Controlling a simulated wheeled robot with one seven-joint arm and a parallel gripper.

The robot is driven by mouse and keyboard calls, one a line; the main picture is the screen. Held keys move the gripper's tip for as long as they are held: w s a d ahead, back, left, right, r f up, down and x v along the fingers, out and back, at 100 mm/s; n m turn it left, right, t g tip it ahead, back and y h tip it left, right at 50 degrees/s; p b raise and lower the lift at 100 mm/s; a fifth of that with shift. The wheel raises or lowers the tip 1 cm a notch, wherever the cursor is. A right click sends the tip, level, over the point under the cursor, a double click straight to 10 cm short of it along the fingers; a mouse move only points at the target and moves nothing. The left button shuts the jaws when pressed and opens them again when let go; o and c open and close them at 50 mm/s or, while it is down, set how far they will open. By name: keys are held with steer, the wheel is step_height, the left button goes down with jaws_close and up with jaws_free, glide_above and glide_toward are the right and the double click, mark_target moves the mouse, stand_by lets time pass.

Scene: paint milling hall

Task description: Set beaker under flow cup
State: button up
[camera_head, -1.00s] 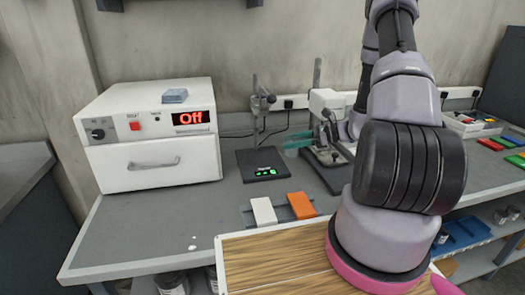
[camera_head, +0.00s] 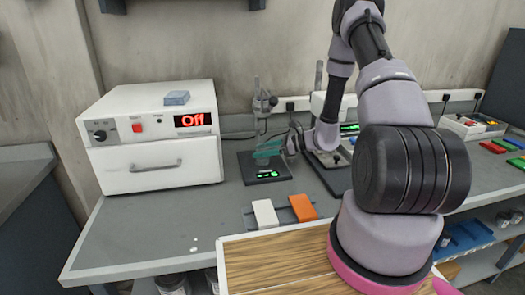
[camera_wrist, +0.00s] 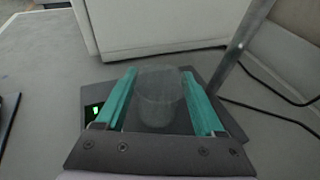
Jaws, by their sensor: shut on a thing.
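My gripper (camera_head: 260,152), with teal fingers, reaches left over the dark base plate (camera_head: 280,173) of the flow cup stand (camera_head: 257,95). In the wrist view my gripper (camera_wrist: 159,75) is shut on the clear beaker (camera_wrist: 160,97), one finger on each side. The beaker looks upright over the plate; I cannot tell whether it touches it. In the head view the fingers largely hide it. The clamp with the flow cup (camera_head: 265,102) is on the stand above the gripper. The cup's outlet is too small to make out.
A white oven (camera_head: 150,140) reading "Off" stands to the left. A white bench device (camera_head: 325,103) stands right of the stand, partly behind my arm. White (camera_head: 265,213) and orange (camera_head: 303,207) blocks lie in front. The bench left of them is clear.

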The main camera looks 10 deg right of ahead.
steer(key=shift+f, duration=0.1)
steer(key=o, duration=1.3)
steer(key=shift+d+r, duration=0.15)
steer(key=shift+r, duration=0.05)
steer(key=v, duration=1.1)
steer(key=shift+s+d+r, duration=0.1)
steer(key=shift+d+r, duration=0.05)
steer(key=shift+d, duration=0.2)
